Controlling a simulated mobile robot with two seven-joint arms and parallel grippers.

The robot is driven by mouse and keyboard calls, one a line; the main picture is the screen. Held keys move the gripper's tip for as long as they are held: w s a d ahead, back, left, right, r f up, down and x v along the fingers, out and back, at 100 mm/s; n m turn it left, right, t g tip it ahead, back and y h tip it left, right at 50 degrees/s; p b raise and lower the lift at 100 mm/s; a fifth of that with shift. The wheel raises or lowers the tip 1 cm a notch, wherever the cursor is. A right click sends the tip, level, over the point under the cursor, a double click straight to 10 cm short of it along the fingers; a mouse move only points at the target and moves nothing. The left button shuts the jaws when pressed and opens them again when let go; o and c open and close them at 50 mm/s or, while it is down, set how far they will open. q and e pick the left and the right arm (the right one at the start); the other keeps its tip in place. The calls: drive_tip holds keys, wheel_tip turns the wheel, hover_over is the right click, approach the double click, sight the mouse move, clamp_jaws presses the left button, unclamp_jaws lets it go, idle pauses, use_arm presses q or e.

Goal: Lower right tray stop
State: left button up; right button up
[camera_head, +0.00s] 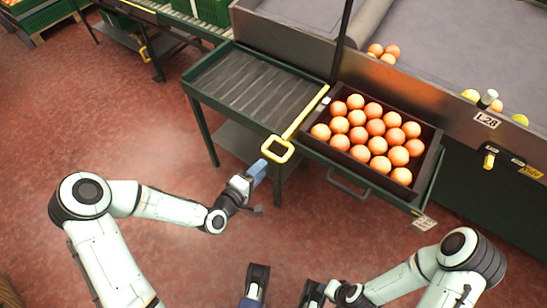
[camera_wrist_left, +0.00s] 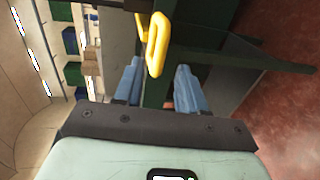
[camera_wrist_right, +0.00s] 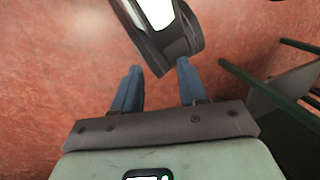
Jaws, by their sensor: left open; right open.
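The yellow tray stop (camera_head: 304,113) is a bar with a square loop handle. It lies between the empty roller bed and the black tray of oranges (camera_head: 431,150), its loop hanging over the table's front edge. In the left wrist view the loop (camera_wrist_left: 157,45) shows just beyond my left fingertips. My left gripper (camera_head: 255,178) is open and empty, a little in front of and below the loop, apart from it in the head view. My right gripper (camera_wrist_right: 158,70) is open and empty, low over the floor near the bottom of the head view.
The empty roller bed (camera_head: 250,82) lies left of the stop on a green frame with legs. A grey conveyor (camera_head: 440,50) with a metal side wall runs behind. A handle (camera_head: 347,186) sticks out below the tray. The red floor (camera_head: 180,120) in front is largely clear.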

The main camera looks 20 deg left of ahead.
sight(272, 158)
use_arm(q)
drive_tip(key=b+x, duration=0.1)
drive_tip(key=x, duration=0.7)
drive_tip(key=shift+w+d, duration=0.1)
use_arm(e)
drive_tip(key=w+f, duration=0.1)
drive_tip(key=w+d+f, duration=0.1)
drive_tip(key=shift+w+d+f+t, duration=0.1)
drive_tip(key=shift+w+d+t, duration=0.15)
drive_tip(key=shift+w+t, duration=0.15)
use_arm(q)
drive_tip(key=shift+c, duration=0.3)
